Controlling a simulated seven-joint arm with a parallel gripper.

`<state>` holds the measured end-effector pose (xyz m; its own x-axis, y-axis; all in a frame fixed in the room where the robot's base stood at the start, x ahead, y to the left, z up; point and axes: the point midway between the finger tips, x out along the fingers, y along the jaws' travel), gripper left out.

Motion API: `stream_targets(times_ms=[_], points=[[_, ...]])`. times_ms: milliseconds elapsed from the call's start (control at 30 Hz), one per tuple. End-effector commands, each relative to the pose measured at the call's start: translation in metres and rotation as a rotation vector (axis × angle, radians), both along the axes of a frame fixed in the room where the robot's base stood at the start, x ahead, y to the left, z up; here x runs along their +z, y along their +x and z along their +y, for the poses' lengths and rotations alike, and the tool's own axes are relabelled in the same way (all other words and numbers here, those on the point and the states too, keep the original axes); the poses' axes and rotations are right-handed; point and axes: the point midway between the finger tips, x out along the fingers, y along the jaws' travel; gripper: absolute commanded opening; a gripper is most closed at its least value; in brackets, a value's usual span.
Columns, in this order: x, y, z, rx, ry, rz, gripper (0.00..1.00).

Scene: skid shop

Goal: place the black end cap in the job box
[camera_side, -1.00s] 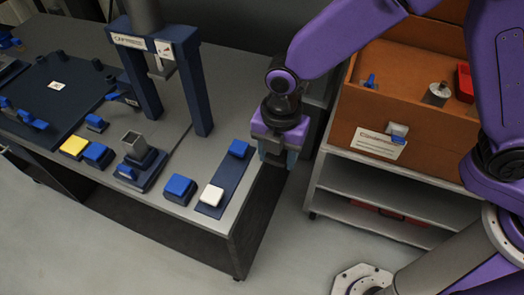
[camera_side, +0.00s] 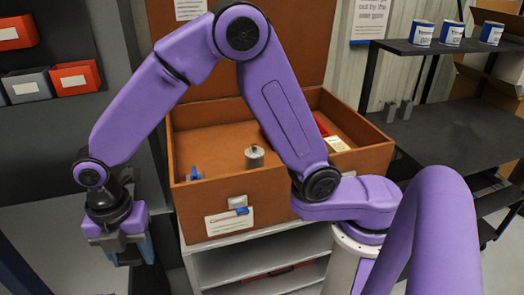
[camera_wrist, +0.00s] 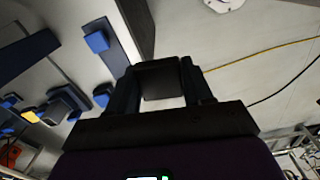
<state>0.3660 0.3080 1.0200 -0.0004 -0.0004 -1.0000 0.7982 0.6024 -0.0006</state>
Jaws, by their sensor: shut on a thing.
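My gripper (camera_side: 128,252) hangs pointing down to the left of the job box, outside its wall and lower than its rim. In the wrist view my gripper (camera_wrist: 158,78) is shut on the black end cap (camera_wrist: 162,84), a dark squarish piece between the two fingers. In the side view the cap cannot be made out. The job box (camera_side: 275,202) is an open orange-brown box with a raised lid and a white label on its front. It stands on a grey shelf cart.
Inside the box are a grey cylinder (camera_side: 254,156), a blue part (camera_side: 194,174) and a cream block (camera_side: 338,143). My arm crosses over the box's right part. A dark shelf rack (camera_side: 455,130) stands at the right. The wrist view shows the bench with blue parts at left.

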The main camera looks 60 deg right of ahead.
Motion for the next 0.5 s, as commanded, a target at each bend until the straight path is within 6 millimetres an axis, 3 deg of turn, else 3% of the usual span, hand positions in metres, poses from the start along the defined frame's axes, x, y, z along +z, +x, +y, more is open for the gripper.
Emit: stream_targets(times_ms=[267,500], points=[[0.0,0.057,-0.086,-0.292,0.0,-0.001,0.17],[0.0,0.095,-0.192,-0.617,0.0,-0.001,0.17]])
